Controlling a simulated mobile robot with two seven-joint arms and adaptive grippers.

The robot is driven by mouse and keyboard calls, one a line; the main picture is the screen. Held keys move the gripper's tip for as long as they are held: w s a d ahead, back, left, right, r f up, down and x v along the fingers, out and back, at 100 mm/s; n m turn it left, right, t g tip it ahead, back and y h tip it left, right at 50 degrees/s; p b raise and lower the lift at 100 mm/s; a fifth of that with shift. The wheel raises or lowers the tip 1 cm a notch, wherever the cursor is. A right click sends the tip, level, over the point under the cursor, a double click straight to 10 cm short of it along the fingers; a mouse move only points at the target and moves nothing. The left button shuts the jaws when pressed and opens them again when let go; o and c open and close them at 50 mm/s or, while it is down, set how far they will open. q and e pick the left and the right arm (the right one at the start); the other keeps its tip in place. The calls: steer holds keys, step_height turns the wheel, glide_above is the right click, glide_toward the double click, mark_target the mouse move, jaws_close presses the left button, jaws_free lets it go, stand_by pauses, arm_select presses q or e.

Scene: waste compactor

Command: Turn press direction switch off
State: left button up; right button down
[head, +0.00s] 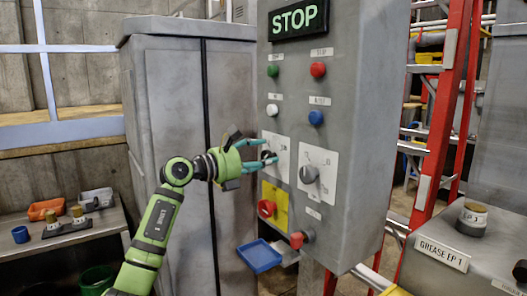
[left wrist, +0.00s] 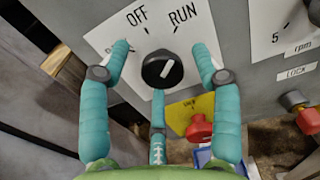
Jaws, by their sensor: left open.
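The press direction switch is a black rotary knob (left wrist: 163,68) on a white plate (left wrist: 112,38) marked OFF and RUN. Its white pointer line tilts up and right, toward RUN. A third marking at the left is partly hidden by a finger. In the head view the knob (head: 267,155) is partly covered by my left gripper (head: 264,154). My left gripper is open, with its teal fingers spread around the knob: one at the left, one at the right, one below. I cannot tell whether any finger touches it. My right gripper is not in view.
The grey panel (head: 345,120) also has a second dial (head: 309,174), a red knob (head: 266,208) on a yellow plate, and green, red, white and blue buttons above. A STOP sign (head: 296,19) glows green on top. A blue tray (head: 259,256) sits below. A red ladder (head: 446,110) stands at right.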

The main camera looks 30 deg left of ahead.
arm_select(q)
steer(key=shift+w+d, duration=0.15)
steer(key=shift+w, duration=0.2)
steer(key=c, duration=1.1)
